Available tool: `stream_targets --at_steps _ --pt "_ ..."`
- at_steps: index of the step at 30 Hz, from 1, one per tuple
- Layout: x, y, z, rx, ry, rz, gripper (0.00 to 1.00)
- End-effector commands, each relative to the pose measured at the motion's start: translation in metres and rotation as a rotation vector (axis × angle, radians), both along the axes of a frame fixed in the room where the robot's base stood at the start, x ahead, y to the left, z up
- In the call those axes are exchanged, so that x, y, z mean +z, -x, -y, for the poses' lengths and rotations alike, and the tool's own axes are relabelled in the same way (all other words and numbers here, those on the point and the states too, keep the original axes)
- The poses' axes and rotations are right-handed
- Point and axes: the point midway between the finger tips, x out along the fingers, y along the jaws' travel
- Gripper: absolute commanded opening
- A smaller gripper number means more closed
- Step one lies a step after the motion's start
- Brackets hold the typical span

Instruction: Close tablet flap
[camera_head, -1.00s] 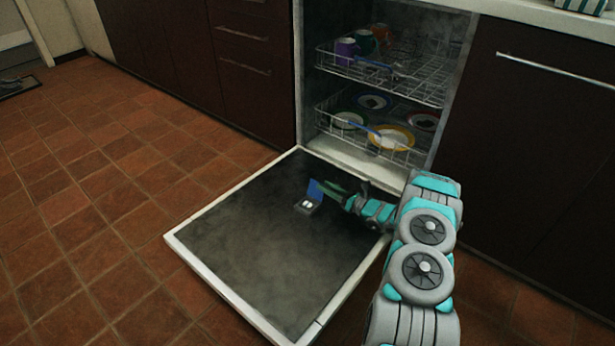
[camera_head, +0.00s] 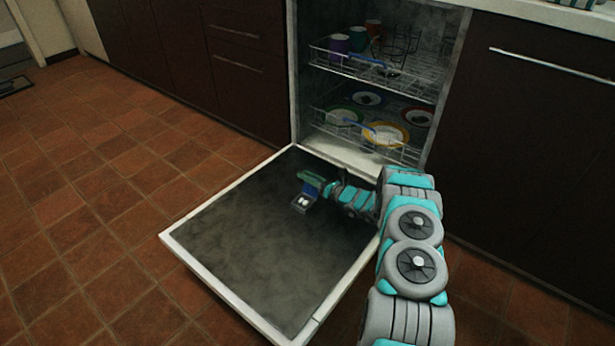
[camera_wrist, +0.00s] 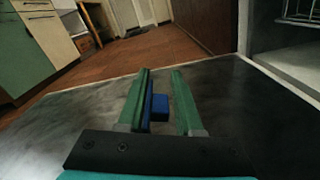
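The tablet compartment (camera_head: 302,203) is set in the inner face of the lowered dishwasher door, with two white tablets showing in it. Its blue flap (camera_head: 311,191) stands raised at the compartment's far edge, partly hidden by my gripper. My gripper (camera_head: 308,178) has green fingers and reaches in low from the right, right at the flap. In the wrist view, my gripper (camera_wrist: 162,72) has its fingers apart. The blue flap (camera_wrist: 159,107) shows between them, close against the left finger, with a gap to the right one. I cannot tell whether it touches.
The dishwasher door (camera_head: 240,265) lies open and flat. Above it, the lower rack (camera_head: 400,150) holds plates and the upper rack (camera_head: 410,85) holds cups. Dark cabinets (camera_head: 530,130) flank the opening. The tiled floor (camera_head: 80,240) at left is clear.

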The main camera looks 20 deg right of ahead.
Motion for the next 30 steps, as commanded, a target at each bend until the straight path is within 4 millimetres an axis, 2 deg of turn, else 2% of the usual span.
stream_targets --at_steps 1,9,30 --pt "0.0 0.0 0.0 0.0 0.0 0.0 0.28" --pt "0.0 0.0001 0.0001 0.0 0.0 0.0 0.0" --pt "0.0003 0.0002 -0.0004 0.0 0.007 0.004 0.0"
